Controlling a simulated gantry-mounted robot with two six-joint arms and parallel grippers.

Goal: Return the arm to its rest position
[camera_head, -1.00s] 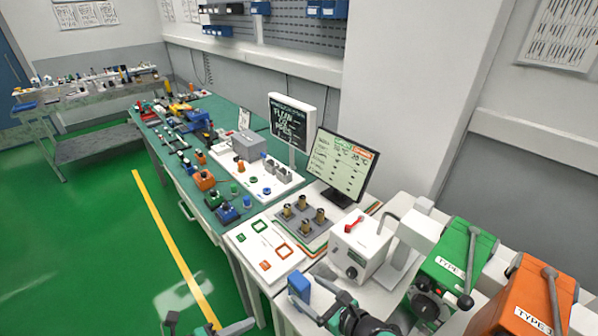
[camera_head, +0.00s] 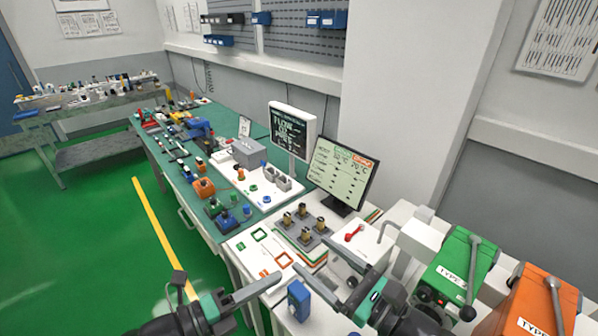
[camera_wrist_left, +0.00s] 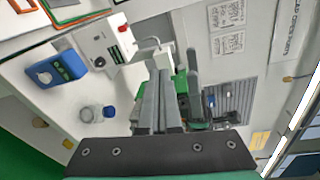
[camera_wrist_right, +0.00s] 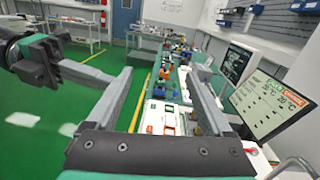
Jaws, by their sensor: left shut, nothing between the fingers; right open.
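My left gripper (camera_head: 275,277) reaches in from the lower left of the head view, its fingers together and pointing right, with nothing between them. The left wrist view shows its two fingers (camera_wrist_left: 166,78) side by side. My right gripper (camera_head: 310,253) is to the right of it in the head view, near the front of the workbench. Its fingers are spread and empty, also in the right wrist view (camera_wrist_right: 160,75). My left gripper also shows at the left of the right wrist view (camera_wrist_right: 110,78). Both grippers appear raised above the bench top.
A blue device (camera_head: 298,300) stands on the white bench near both grippers. A white box with a red handle (camera_head: 352,236), a monitor (camera_head: 340,172) and green (camera_head: 462,268) and orange (camera_head: 540,300) units stand beyond. Green floor (camera_head: 85,250) is open at left.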

